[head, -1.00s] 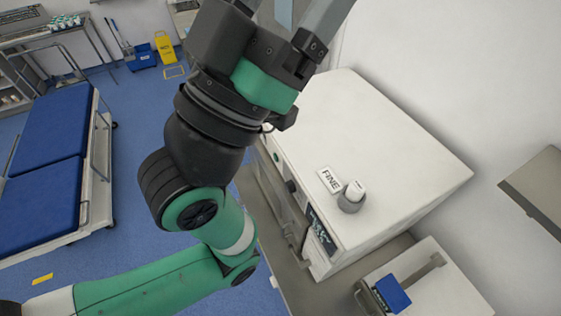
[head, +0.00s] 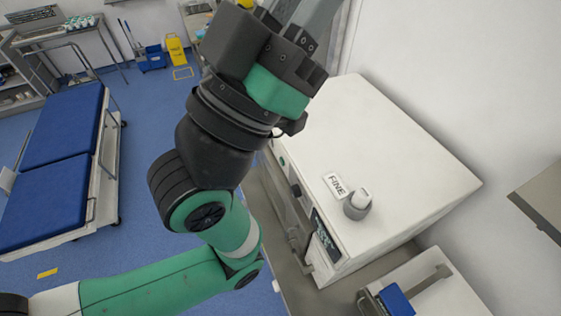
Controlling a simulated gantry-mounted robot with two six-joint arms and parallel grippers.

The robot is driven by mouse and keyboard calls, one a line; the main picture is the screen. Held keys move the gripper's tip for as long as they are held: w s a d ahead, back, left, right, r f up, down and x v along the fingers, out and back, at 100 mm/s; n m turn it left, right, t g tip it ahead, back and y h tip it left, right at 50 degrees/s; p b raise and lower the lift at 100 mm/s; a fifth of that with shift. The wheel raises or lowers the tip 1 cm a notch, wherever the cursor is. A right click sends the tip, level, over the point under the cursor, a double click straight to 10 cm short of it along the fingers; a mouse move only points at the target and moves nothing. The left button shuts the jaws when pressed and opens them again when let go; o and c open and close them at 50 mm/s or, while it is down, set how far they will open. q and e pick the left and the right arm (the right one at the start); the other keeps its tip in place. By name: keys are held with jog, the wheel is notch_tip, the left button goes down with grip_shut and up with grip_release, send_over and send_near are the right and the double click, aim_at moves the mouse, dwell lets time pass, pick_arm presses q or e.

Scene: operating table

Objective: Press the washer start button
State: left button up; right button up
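The washer appears to be the white boxy machine (head: 400,150) on a counter right of centre. Its front faces left and is seen steeply from above. A dark control panel (head: 326,235) is at the near end of that front, and a small dark knob (head: 296,190) sits farther back. I cannot tell which part is the start button. My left gripper (head: 305,12) is at the top, above and beyond the machine's far left corner. Its fingertips are cut off by the frame's top edge. My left wrist hides part of the machine's far front. My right gripper is not in view.
A smaller white device with a blue part (head: 396,300) stands nearer. A blue-padded bed (head: 52,165) is at left. Blue floor lies between.

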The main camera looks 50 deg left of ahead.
pick_arm(q)
grip_shut()
dwell(1.3)
